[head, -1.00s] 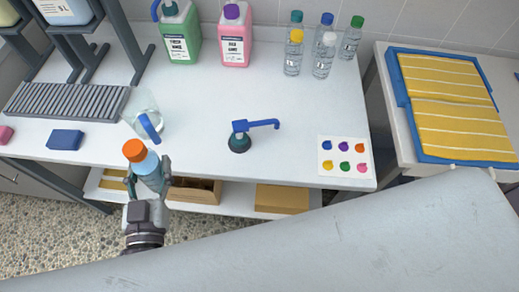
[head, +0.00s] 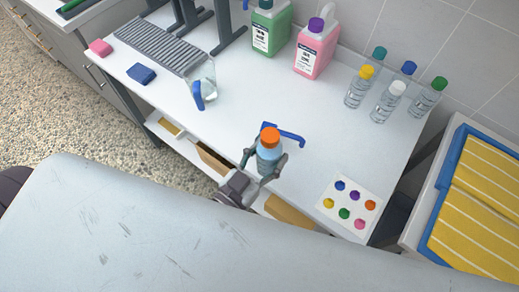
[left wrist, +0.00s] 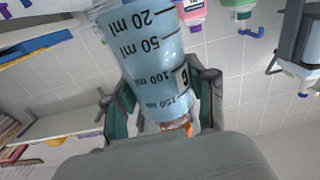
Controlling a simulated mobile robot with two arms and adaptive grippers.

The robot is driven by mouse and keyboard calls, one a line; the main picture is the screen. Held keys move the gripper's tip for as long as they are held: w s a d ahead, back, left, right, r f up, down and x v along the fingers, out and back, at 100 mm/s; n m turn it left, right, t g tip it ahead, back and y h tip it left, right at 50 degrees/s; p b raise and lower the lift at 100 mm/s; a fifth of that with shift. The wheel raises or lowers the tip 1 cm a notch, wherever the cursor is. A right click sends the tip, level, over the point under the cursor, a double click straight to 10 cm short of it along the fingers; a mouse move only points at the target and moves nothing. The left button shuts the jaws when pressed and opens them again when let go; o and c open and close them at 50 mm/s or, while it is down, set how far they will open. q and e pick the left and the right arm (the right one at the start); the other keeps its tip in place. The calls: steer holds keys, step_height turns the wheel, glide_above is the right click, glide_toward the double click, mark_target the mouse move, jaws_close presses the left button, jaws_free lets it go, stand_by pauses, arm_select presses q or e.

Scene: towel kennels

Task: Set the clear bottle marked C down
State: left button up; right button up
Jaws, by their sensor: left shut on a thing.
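The clear bottle (head: 269,151) holds blue liquid and has an orange cap. My left gripper (head: 266,161) is shut around its sides, near the counter's front edge. In the left wrist view the bottle (left wrist: 150,60) fills the middle, with black volume marks and a small pale label whose letter is hard to read. That view is upside down; the cap is at the bottom, between the fingers. In the head view the bottle looks about upright. I cannot tell how far its base is from the counter (head: 225,120). My right gripper is not in view.
A blue-handled pump (head: 288,134) stands behind the bottle, partly hidden. A card with coloured dots (head: 349,205) lies to the right. Several capped bottles (head: 388,102) stand at the back right. A clear jug (head: 203,82) stands left. Counter between jug and pump is clear.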

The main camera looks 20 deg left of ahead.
arm_select(q)
steer(key=shift+w+a+f, duration=0.6)
steer(key=shift+w+f, duration=0.1)
steer(key=shift+f, duration=0.55)
steer(key=shift+w+a+f, duration=0.65)
steer(key=shift+w+f, duration=0.05)
steer(key=shift+f, duration=0.5)
steer(key=shift+w+a+f, duration=0.6)
steer(key=shift+w+f, duration=0.1)
steer(key=shift+f, duration=0.55)
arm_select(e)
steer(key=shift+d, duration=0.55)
arm_select(q)
steer(key=shift+f, duration=0.2)
steer(key=o, duration=1.3)
steer(key=shift+o, duration=0.2)
steer(key=shift+r, duration=0.15)
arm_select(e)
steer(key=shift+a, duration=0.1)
